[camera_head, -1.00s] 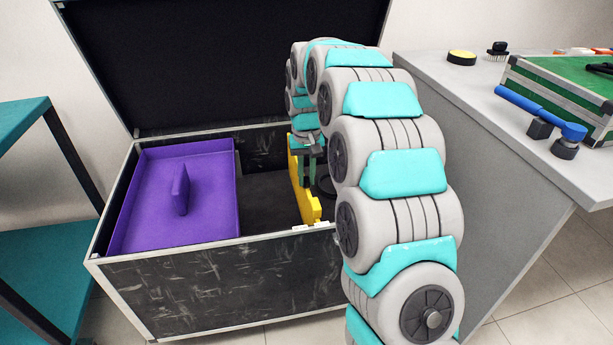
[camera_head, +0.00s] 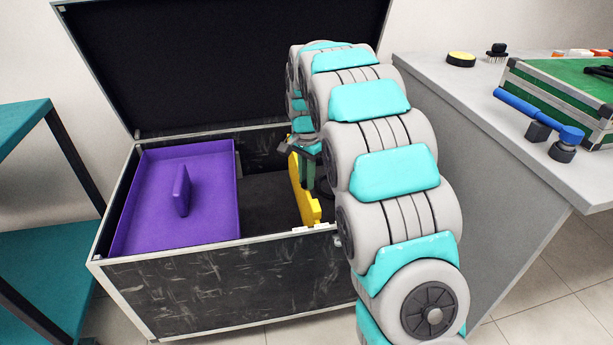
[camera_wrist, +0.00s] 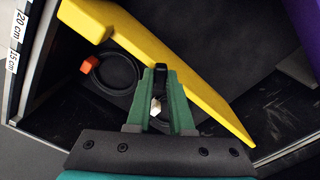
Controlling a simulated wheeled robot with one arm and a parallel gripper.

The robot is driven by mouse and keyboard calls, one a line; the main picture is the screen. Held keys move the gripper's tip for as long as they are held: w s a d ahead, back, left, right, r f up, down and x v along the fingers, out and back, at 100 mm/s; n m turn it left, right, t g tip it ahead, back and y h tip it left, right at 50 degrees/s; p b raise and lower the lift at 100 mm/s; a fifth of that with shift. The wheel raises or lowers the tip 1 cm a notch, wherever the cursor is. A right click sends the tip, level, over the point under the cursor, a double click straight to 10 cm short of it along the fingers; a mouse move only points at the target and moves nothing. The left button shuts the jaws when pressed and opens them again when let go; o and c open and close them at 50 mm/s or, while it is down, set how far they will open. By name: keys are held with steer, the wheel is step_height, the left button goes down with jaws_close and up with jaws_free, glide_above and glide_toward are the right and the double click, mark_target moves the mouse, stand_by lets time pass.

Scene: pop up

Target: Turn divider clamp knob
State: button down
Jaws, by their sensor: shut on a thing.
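The yellow divider (camera_head: 304,196) stands inside the open black case, right of the purple tray. It crosses the wrist view diagonally (camera_wrist: 165,60). My gripper (camera_head: 309,176) is down in the case beside the divider. In the wrist view its green fingers (camera_wrist: 161,98) are closed around a small dark piece with a pale tip (camera_wrist: 156,106), which appears to be the clamp knob. The fingers hide most of it, so its turned angle cannot be told.
The case's front rim (camera_head: 215,247) and raised lid (camera_head: 220,60) bound the space. A purple tray (camera_head: 145,215) fills the left side. A black coil (camera_wrist: 118,80) with an orange end (camera_wrist: 90,64) lies near the divider. A grey counter (camera_head: 440,90) stands at right.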

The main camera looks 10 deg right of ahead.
steer(key=m+p, duration=0.1)
steer(key=m, duration=0.3)
steer(key=shift+m+p, duration=0.45)
steer(key=shift+m, duration=1.15)
steer(key=c, duration=0.8)
jaws_free()
step_height(320, 180, up, 7)
steer(key=shift+r, duration=0.35)
